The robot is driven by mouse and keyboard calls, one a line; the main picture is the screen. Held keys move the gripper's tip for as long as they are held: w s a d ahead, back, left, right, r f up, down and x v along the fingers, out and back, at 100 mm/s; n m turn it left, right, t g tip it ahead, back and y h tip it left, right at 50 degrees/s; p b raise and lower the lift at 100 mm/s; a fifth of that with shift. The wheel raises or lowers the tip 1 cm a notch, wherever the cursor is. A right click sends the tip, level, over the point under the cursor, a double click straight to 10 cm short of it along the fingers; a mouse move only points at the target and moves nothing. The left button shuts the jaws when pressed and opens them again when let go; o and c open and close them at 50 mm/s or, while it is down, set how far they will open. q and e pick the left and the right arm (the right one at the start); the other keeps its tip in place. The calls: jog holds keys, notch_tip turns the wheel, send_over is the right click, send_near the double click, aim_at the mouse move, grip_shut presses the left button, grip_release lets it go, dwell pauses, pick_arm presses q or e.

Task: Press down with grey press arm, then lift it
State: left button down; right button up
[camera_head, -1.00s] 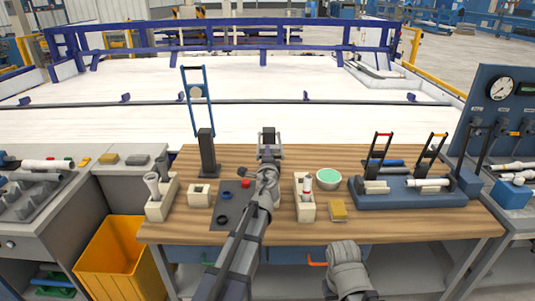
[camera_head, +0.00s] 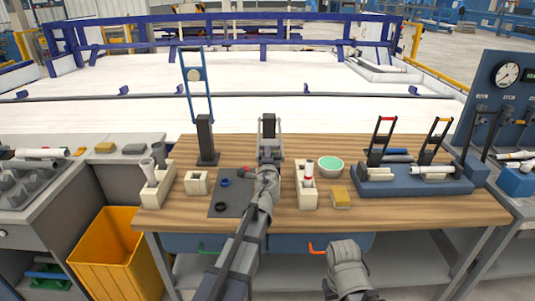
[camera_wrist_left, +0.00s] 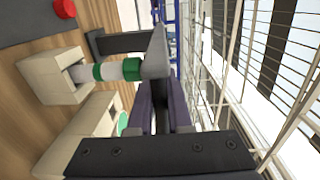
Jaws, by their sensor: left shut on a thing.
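My left gripper (camera_head: 269,150) is at the back middle of the table, in front of a dark grey post (camera_head: 268,124). In the left wrist view, the gripper (camera_wrist_left: 163,95) is shut on the grey press arm (camera_wrist_left: 157,56), whose wedge-shaped end shows just past the fingers. The wedge meets, or nearly meets, the end of a white pipe with green collars (camera_wrist_left: 130,68). That pipe stands in a beige block (camera_wrist_left: 48,75). In the head view, my arm hides this pipe and block. My right gripper is out of view; only part of my right arm shows.
A blue-framed handle on a dark post (camera_head: 205,140) stands left. Beige holders, a dark mat (camera_head: 223,207), a green-topped bowl (camera_head: 330,166), a yellow block (camera_head: 341,196) and a blue rack (camera_head: 400,184) surround my arm. The table's front strip (camera_head: 430,213) is clear.

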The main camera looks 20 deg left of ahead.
pick_arm(q)
jog(key=shift+s+f, duration=0.1)
jog(key=shift+f, duration=0.5)
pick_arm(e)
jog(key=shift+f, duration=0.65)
pick_arm(q)
jog(key=c, duration=0.8)
grip_release()
jog(key=shift+c, duration=0.2)
jog(key=v, duration=0.7)
jog(key=shift+s, duration=0.4)
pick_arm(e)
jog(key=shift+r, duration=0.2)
